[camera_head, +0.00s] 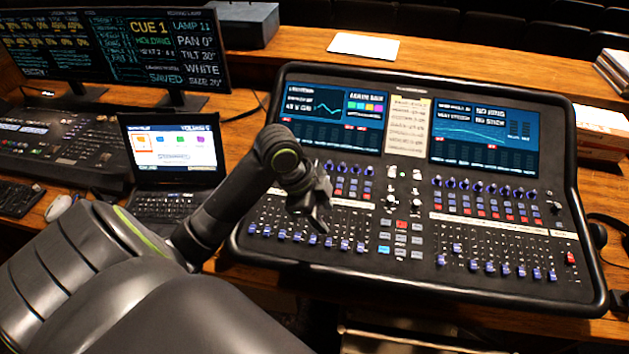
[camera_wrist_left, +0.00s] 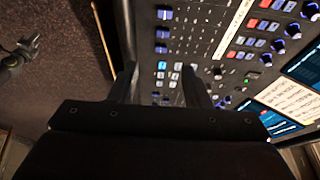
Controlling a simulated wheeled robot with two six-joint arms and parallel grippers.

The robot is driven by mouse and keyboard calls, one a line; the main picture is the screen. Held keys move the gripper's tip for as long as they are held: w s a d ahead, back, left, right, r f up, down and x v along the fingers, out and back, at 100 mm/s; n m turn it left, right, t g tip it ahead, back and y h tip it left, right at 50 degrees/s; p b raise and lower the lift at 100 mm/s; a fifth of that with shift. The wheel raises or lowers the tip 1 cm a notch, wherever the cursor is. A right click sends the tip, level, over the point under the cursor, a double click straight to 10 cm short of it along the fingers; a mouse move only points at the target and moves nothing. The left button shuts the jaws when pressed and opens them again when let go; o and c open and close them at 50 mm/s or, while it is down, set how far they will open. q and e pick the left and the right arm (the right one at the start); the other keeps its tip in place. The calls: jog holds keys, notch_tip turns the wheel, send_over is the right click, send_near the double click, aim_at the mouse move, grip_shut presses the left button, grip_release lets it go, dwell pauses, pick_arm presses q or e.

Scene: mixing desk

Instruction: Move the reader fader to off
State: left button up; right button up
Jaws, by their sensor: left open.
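The black mixing console (camera_head: 410,180) fills the middle and right of the head view. Its left bank has several blue fader caps (camera_head: 299,236) near the front edge, and its right bank has more (camera_head: 490,267). The labels are too small to read, so I cannot tell which fader is the reader. My left gripper (camera_head: 318,218) is over the left bank, pointing down. In the left wrist view its two fingers (camera_wrist_left: 160,88) are apart, with nothing held between them; blue fader caps (camera_wrist_left: 163,33) show beyond. The arm hides part of the left bank.
An open laptop (camera_head: 172,150) and a second control desk (camera_head: 60,145) stand left of the console. Two monitors (camera_head: 115,50) are behind them. White paper (camera_head: 364,46) lies on the wooden ledge. A red-capped control (camera_head: 571,258) is at the console's right edge.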

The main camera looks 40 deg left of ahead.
pick_arm(q)
jog(key=shift+v, duration=2.15)
jog(key=s+a+f+n+y, duration=0.1)
jog(key=s+f+n+y, duration=0.2)
jog(key=s+f+n, duration=0.5)
jog(key=s+a+f+n+y, duration=0.1)
jog(key=s+f+n+y, duration=0.1)
jog(key=s+f+n, duration=0.6)
notch_tip(320, 180, down, 25)
jog(key=s+a+m+b, duration=0.2)
jog(key=b, duration=0.1)
jog(key=s+f+g+b, duration=0.1)
jog(key=s+f, duration=0.6)
jog(key=f, duration=0.3)
jog(key=s+d+f+b, duration=0.1)
jog(key=s+f+b, duration=0.1)
jog(key=s+f, duration=0.6)
jog(key=shift+f+g+b, duration=0.3)
jog(key=shift+f+g, duration=0.1)
jog(key=shift+f, duration=0.55)
